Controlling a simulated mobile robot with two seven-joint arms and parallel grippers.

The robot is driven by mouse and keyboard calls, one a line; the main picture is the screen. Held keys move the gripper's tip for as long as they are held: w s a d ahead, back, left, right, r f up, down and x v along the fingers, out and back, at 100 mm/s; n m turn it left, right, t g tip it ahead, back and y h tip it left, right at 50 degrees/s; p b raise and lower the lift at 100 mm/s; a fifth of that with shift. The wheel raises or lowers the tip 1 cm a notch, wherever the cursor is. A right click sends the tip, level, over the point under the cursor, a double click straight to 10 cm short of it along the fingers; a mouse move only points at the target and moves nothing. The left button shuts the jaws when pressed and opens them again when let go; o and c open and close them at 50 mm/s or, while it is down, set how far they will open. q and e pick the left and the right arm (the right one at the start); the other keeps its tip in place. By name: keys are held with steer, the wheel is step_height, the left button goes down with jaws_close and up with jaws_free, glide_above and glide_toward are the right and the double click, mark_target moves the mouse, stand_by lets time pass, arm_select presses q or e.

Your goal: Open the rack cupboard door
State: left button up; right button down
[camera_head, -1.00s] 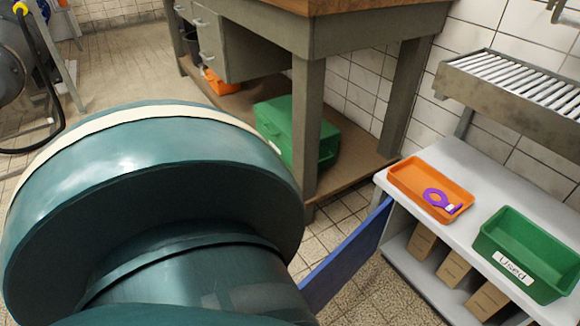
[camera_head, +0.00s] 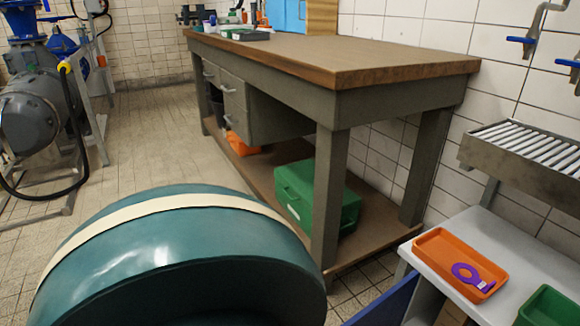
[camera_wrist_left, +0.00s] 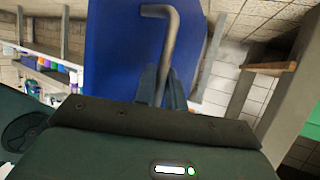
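The blue cupboard door (camera_head: 388,306) shows only as a strip at the lower edge of the head view. It stands out at an angle from the white-topped rack (camera_head: 440,235), so it is open at least partly. In the left wrist view the blue door panel (camera_wrist_left: 115,50) fills the upper middle, with a bent grey metal handle (camera_wrist_left: 172,40) in front of it. My left gripper (camera_wrist_left: 162,88) has its two fingers closed around the lower part of the handle. The hinge side is hidden. My right gripper is in neither view.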

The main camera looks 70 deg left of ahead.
arm_select(q)
steer(key=o, duration=0.4)
